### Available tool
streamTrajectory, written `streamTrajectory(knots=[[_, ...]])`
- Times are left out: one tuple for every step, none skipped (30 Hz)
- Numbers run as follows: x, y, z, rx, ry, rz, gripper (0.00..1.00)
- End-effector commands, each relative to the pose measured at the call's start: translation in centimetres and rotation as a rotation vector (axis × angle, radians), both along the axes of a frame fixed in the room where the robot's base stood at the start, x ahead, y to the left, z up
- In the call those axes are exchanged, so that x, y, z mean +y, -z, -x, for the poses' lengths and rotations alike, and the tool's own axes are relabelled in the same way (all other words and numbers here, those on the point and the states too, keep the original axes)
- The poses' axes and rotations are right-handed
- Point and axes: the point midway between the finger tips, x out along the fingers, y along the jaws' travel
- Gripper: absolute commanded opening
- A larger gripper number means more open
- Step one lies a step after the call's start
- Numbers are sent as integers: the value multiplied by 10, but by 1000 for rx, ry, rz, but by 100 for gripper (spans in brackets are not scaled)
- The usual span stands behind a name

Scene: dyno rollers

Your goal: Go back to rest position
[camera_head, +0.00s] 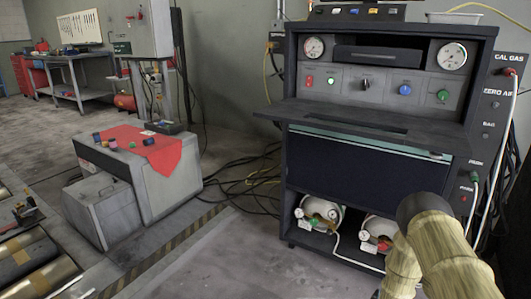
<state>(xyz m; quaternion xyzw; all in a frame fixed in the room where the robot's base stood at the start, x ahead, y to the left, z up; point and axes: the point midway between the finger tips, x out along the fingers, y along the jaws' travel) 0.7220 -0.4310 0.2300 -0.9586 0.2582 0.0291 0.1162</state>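My arm shows at the lower right of the head view, as pale, wood-grained links with a dark rounded cap at a joint. It stands in front of the lower right part of a dark test cabinet (375,165). My gripper is not in view, so I cannot see its fingers or whether it holds anything.
The cabinet has gauges, knobs, a protruding shelf (370,122) and gas cylinders (320,212) below. A grey box (175,195) bearing a red cloth (158,152) and small cans stands left. Rollers (35,265) lie lower left. Cables cross the floor; the floor between is partly clear.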

Motion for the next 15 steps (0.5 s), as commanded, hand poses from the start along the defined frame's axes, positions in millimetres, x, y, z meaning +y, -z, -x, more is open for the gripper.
streamTrajectory(knots=[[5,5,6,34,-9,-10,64],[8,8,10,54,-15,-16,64],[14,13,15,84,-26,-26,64],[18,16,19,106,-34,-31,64],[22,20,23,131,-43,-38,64],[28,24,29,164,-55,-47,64],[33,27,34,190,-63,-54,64],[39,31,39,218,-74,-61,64],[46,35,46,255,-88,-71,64],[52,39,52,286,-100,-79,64],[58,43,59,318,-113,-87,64],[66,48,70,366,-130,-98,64],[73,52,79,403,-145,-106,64],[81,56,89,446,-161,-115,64],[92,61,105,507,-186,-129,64]])
